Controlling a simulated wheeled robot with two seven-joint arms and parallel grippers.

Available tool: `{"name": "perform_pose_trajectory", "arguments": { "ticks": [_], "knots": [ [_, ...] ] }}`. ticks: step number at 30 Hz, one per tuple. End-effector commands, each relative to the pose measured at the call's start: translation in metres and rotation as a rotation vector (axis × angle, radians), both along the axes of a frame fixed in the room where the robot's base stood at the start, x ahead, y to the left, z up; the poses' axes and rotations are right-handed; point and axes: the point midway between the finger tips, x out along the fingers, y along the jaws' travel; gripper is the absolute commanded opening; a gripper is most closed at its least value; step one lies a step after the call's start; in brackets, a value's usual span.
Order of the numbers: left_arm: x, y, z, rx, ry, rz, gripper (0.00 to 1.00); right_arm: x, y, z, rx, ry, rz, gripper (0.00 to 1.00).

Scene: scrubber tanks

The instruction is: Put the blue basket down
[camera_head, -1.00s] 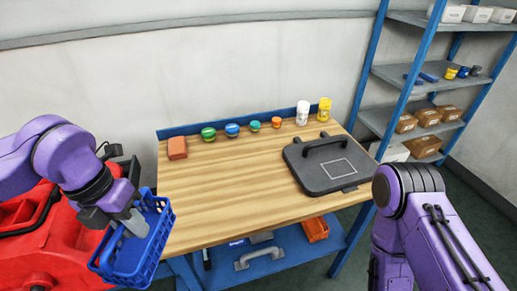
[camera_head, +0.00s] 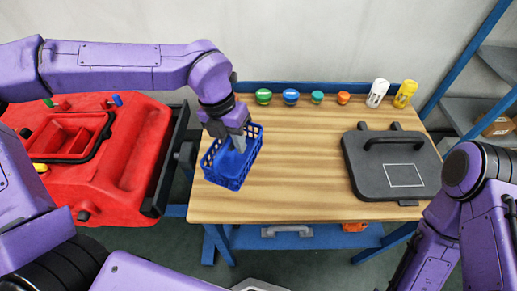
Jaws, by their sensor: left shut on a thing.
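The blue basket (camera_head: 226,180) hangs from my left gripper (camera_head: 238,145), which is shut on it. The basket is an open plastic crate with holes in its sides and looks roughly upright, a little turned. In the picture it overlaps the left end of the wooden table (camera_head: 290,200). I cannot tell whether its bottom touches the tabletop or is held above it. My right arm comes in at the right edge, but its gripper is not in view.
A dark grey flat case (camera_head: 360,165) with a handle lies on the table's right. Along the back stand several small coloured pots, a white bottle (camera_head: 377,93) and a yellow bottle (camera_head: 405,94). The table's middle is clear. A red machine (camera_head: 130,150) stands left.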

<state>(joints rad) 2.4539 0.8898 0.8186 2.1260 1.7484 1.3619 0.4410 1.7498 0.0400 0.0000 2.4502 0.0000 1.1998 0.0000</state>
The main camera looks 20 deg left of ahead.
Motion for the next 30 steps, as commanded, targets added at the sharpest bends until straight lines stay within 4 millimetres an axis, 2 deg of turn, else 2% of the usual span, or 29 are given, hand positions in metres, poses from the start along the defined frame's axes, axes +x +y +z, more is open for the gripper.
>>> {"name": "perform_pose_trajectory", "arguments": {
  "ticks": [3,6,11,15,18,28,29,30],
  "knots": [
    [0.016,-0.018,-0.026,0.004,0.006,-0.003,0.00,0.000,0.000,0.009,-0.001,-0.001,0.000,0.43],
    [0.026,-0.029,-0.044,0.001,0.003,-0.003,0.00,0.000,0.000,0.012,-0.001,-0.001,0.000,0.43],
    [0.036,-0.039,-0.060,0.001,0.002,-0.003,0.00,0.000,0.000,0.015,0.000,0.000,0.000,0.43],
    [0.036,-0.039,-0.084,0.001,0.001,-0.002,0.00,0.000,0.000,0.018,0.000,0.000,0.000,0.43],
    [0.036,-0.039,-0.091,0.000,-0.001,-0.003,0.00,0.000,0.000,0.018,-0.001,-0.001,0.000,0.43],
    [0.036,-0.039,-0.096,0.000,0.000,-0.001,0.00,0.000,0.000,0.015,-0.001,-0.001,0.000,0.43],
    [0.036,-0.039,-0.094,0.000,-0.001,-0.002,0.28,0.000,0.000,0.016,-0.001,-0.001,0.000,0.43],
    [0.036,-0.039,-0.094,0.000,-0.001,-0.002,0.41,0.000,0.000,0.016,-0.001,-0.001,0.000,0.43]
  ]
}}
